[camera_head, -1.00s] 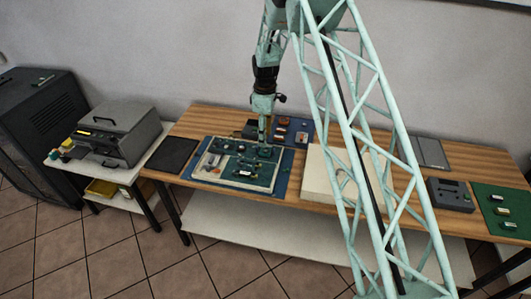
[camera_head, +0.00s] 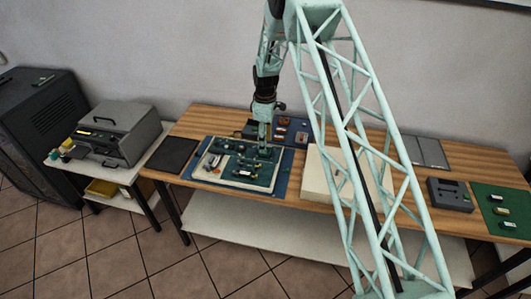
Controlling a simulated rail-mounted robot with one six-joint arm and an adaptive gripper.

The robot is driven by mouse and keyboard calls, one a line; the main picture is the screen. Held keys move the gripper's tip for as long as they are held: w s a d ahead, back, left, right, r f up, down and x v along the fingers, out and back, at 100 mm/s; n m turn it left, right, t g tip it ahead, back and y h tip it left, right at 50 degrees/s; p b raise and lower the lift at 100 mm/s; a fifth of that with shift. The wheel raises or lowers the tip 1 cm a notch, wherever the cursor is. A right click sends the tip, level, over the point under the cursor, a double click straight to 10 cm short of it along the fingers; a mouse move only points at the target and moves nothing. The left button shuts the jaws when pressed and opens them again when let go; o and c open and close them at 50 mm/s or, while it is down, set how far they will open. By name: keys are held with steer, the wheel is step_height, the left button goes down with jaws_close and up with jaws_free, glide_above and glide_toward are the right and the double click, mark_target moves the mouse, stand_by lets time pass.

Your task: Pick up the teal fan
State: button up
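My gripper (camera_head: 264,148) points straight down over the right part of a pale tray (camera_head: 212,180) on the wooden table. Its fingertips are too small to show whether they are open or shut. A dark teal board (camera_head: 238,163) with several small parts lies in the tray, below and left of my gripper. I cannot pick out the teal fan for certain among these small dark teal parts. My gripper's tip may cover part of it.
The tray sits on a blue mat (camera_head: 285,183). A dark pad (camera_head: 173,155) lies to the left, a white box (camera_head: 318,178) to the right. Behind is a dark blue panel (camera_head: 299,126) with small parts. A grey device (camera_head: 450,194) and green mat (camera_head: 503,210) are far right.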

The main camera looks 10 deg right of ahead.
steer(key=shift+f, duration=2.05)
steer(key=c, duration=0.9)
